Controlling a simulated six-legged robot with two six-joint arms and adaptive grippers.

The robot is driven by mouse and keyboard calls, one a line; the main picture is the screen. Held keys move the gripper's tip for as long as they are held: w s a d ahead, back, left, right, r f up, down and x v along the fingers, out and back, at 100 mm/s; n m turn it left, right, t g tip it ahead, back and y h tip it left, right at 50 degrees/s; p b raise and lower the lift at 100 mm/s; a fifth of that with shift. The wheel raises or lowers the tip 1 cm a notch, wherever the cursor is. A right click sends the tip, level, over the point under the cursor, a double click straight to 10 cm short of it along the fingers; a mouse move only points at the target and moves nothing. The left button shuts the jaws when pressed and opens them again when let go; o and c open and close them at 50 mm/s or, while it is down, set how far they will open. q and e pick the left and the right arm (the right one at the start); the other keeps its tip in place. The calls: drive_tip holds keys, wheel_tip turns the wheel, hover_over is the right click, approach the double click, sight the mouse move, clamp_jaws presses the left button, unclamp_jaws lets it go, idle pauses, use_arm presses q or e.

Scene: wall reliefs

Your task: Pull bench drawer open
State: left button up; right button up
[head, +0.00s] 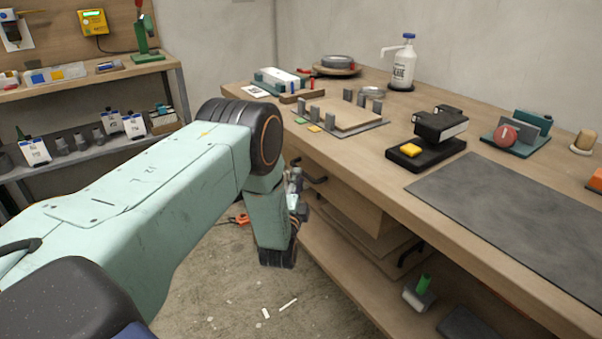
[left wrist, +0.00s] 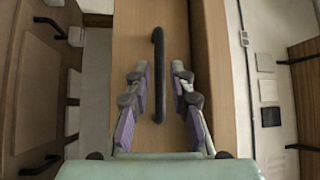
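The wooden bench drawer (head: 352,208) sits under the bench top; its front (left wrist: 130,45) fills the middle of the left wrist view. A dark bar handle (left wrist: 158,50) runs up and down that view. My left gripper (left wrist: 160,72) is open, with one finger on each side of the handle and visible gaps to both. In the head view my left gripper (head: 297,192) is at the drawer front, partly hidden by my own arm. Part of the handle (head: 314,177) shows beside it. My right gripper is not in view.
The bench top (head: 420,210) carries a black device (head: 440,124), a white bottle (head: 403,64) and a dark mat (head: 510,215). Another dark handle (head: 410,253) shows lower under the bench. A shelf unit (head: 90,75) stands at left. Orange-handled pliers (head: 240,219) lie on the floor.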

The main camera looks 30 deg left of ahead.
use_arm(q)
drive_tip(key=b+x, duration=0.1)
drive_tip(key=x, duration=0.3)
drive_tip(key=shift+w, duration=0.2)
drive_tip(key=shift+s, duration=0.1)
drive_tip(key=shift+r, duration=0.1)
clamp_jaws()
